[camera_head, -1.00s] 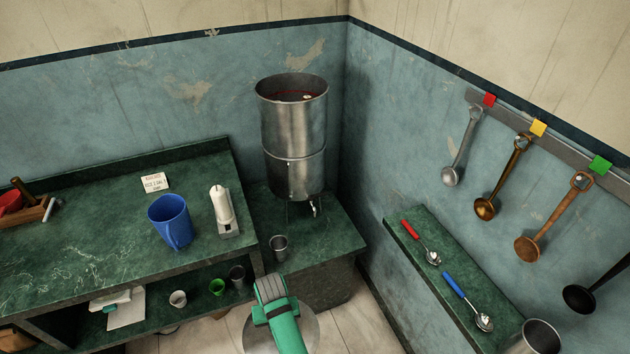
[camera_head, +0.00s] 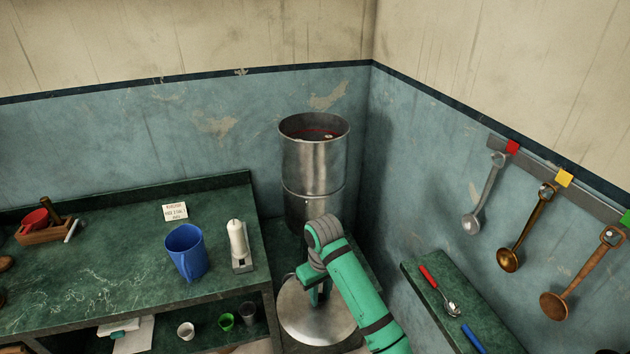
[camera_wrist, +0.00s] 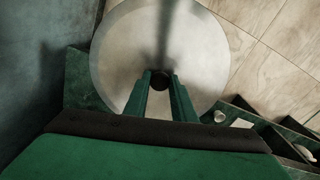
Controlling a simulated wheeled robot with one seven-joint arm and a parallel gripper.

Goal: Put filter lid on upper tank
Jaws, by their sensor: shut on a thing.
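The filter lid (camera_head: 312,318) is a round, flat metal disc below my arm in the head view. It also shows in the wrist view (camera_wrist: 205,60), with a dark knob at its middle. My gripper (camera_wrist: 160,82) is shut on that knob and holds the lid level above the floor. The upper tank (camera_head: 316,165) is the upper part of the tall steel filter in the corner. Its top is open, with a red line inside the rim. The lid is lower than the tank's rim and in front of it. My arm hides the filter's lower front and spigot.
A counter (camera_head: 110,265) on the left holds a blue mug (camera_head: 186,252) and a white candle-like filter (camera_head: 238,243). Small cups stand on the shelf below. Ladles (camera_head: 528,228) hang on the right wall above a narrow shelf (camera_head: 440,318). The space above the tank is clear.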

